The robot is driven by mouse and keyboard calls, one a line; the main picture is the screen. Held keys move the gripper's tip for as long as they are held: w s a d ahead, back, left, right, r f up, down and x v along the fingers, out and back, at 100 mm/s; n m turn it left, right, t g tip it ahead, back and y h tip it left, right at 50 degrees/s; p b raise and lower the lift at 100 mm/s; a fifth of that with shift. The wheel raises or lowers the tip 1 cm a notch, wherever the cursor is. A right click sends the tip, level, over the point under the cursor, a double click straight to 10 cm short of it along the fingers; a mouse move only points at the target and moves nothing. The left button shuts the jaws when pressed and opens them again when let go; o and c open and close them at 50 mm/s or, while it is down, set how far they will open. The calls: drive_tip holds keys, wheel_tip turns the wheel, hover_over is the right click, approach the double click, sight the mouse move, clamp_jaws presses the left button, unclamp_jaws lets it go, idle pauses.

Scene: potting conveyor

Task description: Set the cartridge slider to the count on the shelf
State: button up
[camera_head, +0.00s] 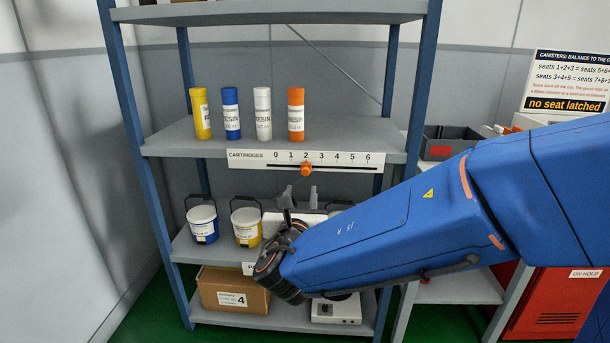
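The cartridge slider is a white strip (245,156) marked CARTRIDGES, 0 to 6, on the front edge of the shelf (180,140). Its orange knob (306,169) sits under the 2. On that shelf stand a yellow cartridge (201,114), a blue cartridge (231,114), a white cartridge (263,114) and an orange cartridge (296,114), all upright in a row. My gripper (301,193) is just below the knob, its two grey fingertips pointing up and apart with nothing seen between them. My arm hides the gripper's lower part and some of the rack.
On the shelf below are a blue-and-white bucket (202,225) and a yellow-and-white bucket (246,227). A cardboard box (232,291) marked 4 and a white device (337,311) are at the bottom. A blue rack post (419,90) stands right of the strip. A grey bin (448,143) is further right.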

sight(305, 172)
drive_tip(key=w, duration=1.1)
drive_tip(key=shift+w+d, duration=0.2)
drive_tip(key=shift+w, duration=0.2)
drive_tip(key=shift+c, duration=0.4)
clamp_jaws()
